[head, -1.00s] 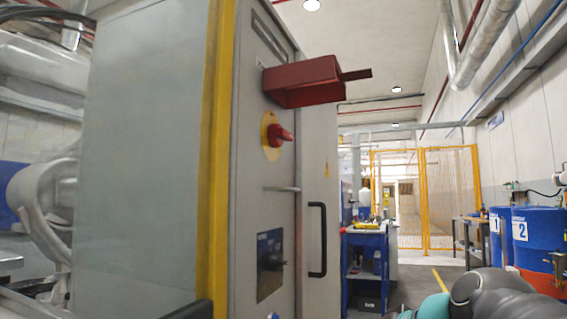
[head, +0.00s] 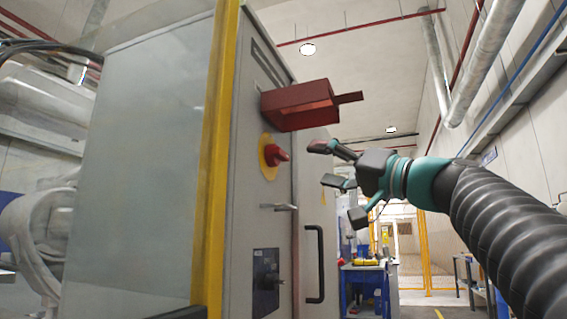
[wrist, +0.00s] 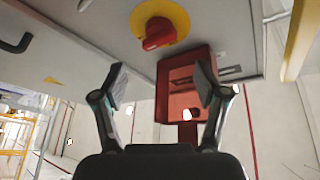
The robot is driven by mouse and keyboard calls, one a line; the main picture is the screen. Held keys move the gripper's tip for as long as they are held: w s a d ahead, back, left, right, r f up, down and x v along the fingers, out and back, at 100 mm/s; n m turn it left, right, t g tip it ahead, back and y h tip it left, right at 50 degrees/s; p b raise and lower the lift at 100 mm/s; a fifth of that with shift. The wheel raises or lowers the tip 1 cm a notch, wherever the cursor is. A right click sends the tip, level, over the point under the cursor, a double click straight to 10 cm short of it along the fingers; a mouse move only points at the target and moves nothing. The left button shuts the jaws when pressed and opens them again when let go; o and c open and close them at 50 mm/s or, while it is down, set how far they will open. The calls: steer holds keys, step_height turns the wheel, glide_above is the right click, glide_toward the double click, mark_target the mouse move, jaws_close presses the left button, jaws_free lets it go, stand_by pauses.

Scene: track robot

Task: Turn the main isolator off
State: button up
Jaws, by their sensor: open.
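The main isolator is a red rotary knob (head: 278,155) on a round yellow plate (head: 266,158), on the grey cabinet's (head: 245,215) narrow face. Above it, a dark red box-like cover (head: 297,104) with a tab sticks out. My gripper (head: 322,164) is open and empty, to the right of the knob and apart from it, its fingers pointing toward the cabinet. In the wrist view the knob (wrist: 157,33) and yellow plate (wrist: 178,14) lie beyond the fingertips, and the red cover (wrist: 180,80) shows between and behind the fingers.
Below the knob are a small lever handle (head: 279,207), a dark panel (head: 266,283) and a black vertical pull handle (head: 318,265). A yellow post (head: 215,160) edges the cabinet. A blue workbench (head: 365,285) stands farther back. The red cover overhangs the space above the knob.

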mark_target(282, 157)
steer(key=p+x, duration=0.3)
steer(key=x, duration=0.8)
steer(key=shift+f, duration=0.1)
